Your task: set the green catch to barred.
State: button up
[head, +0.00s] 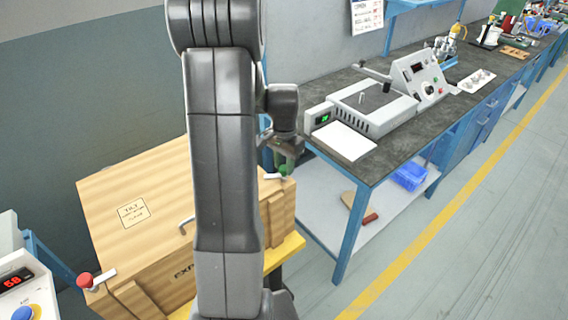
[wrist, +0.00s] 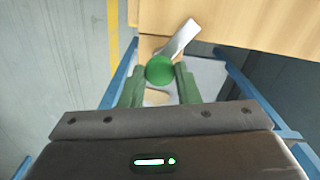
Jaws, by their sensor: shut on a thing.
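The green catch has a round green knob (wrist: 159,70) on a flat metal lever (wrist: 182,40). In the wrist view the lever runs from the knob diagonally up and right, over the edge of the wooden crate. In the head view the green catch (head: 284,170) is at the crate's right corner, partly hidden by my gripper (head: 287,155). My gripper (wrist: 160,76) has its two green fingers on either side of the knob and is shut on it. I cannot read any barred marking near the catch.
The wooden crate (head: 165,190) has a lid with a label and a handle. A red catch (head: 84,281) is on its left corner. A dark-topped bench (head: 440,125) with a grey machine stands to the right. A control box (head: 18,285) is at the lower left.

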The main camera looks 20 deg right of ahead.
aim_at(284, 167)
jog(key=n, duration=0.6)
dwell(0.3)
jog(key=shift+n, duration=0.3)
jog(key=o, duration=1)
jog(key=shift+r, duration=0.1)
notch_tip(284, 167, up, 14)
jog(key=shift+f, duration=0.15)
jog(key=shift+f, duration=0.15)
notch_tip(284, 167, down, 14)
jog(key=shift+r, duration=0.2)
dwell(0.3)
